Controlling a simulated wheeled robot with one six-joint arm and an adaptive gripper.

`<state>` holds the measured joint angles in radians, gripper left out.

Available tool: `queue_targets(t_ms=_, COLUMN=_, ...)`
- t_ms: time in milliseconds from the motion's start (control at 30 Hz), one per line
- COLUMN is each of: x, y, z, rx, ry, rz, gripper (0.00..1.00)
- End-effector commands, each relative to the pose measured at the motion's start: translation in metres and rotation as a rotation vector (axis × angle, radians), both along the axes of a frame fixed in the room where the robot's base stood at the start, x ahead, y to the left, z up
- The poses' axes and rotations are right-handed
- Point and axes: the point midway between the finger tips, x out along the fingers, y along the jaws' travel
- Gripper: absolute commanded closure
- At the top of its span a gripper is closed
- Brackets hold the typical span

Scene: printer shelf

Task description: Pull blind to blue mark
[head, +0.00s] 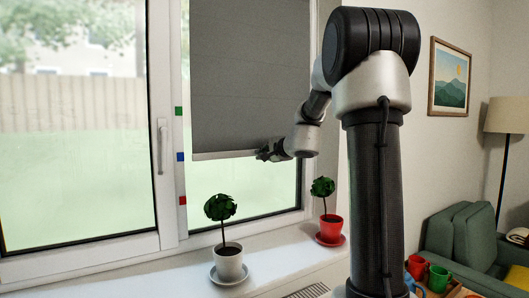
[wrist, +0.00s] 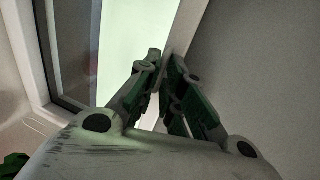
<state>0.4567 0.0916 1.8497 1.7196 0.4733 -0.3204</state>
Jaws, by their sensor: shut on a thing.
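The dark grey blind (head: 245,80) hangs over the right window pane, with a pale bottom rail (head: 222,155). The blue mark (head: 180,157) is on the window frame just left of the blind. The rail's left end is about level with it in the head view. My gripper (head: 262,153) is shut on the bottom rail, right of its middle. In the wrist view my gripper (wrist: 165,68) has its fingers on either side of the pale rail (wrist: 185,30), with the grey blind (wrist: 255,60) at the right. The fingers hide part of the rail.
A green mark (head: 178,111) sits above the blue one and a red mark (head: 182,200) below. A plant in a white pot (head: 228,262) and one in a red pot (head: 330,228) stand on the sill below the blind. A window handle (head: 162,145) is at the left.

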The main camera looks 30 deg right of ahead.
Motion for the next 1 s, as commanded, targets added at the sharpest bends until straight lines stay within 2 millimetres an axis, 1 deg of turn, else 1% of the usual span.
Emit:
queue_targets(t_ms=133, x=0.000, y=0.000, z=0.000, rx=-0.003, ry=0.001, rz=0.003, gripper=1.00)
queue_targets(t_ms=167, x=0.000, y=0.000, z=0.000, rx=-0.003, ry=0.001, rz=0.003, gripper=0.89)
queue_targets(t_ms=200, x=0.000, y=0.000, z=0.000, rx=-0.003, ry=0.001, rz=0.003, gripper=0.81)
queue_targets(t_ms=233, x=0.000, y=0.001, z=0.000, rx=-0.002, ry=0.001, rz=0.003, gripper=0.76)
queue_targets(t_ms=267, x=0.000, y=0.000, z=0.000, rx=-0.003, ry=0.000, rz=0.002, gripper=0.73)
queue_targets(t_ms=533, x=0.000, y=0.000, z=0.001, rx=-0.002, ry=0.000, rz=0.001, gripper=0.73)
queue_targets(t_ms=633, x=-0.005, y=0.000, z=0.003, rx=-0.002, ry=-0.002, rz=0.001, gripper=0.73)
queue_targets(t_ms=767, x=-0.023, y=-0.001, z=0.008, rx=-0.003, ry=-0.002, rz=-0.001, gripper=0.73)
queue_targets(t_ms=1000, x=-0.076, y=-0.003, z=0.022, rx=-0.003, ry=-0.002, rz=-0.001, gripper=0.73)
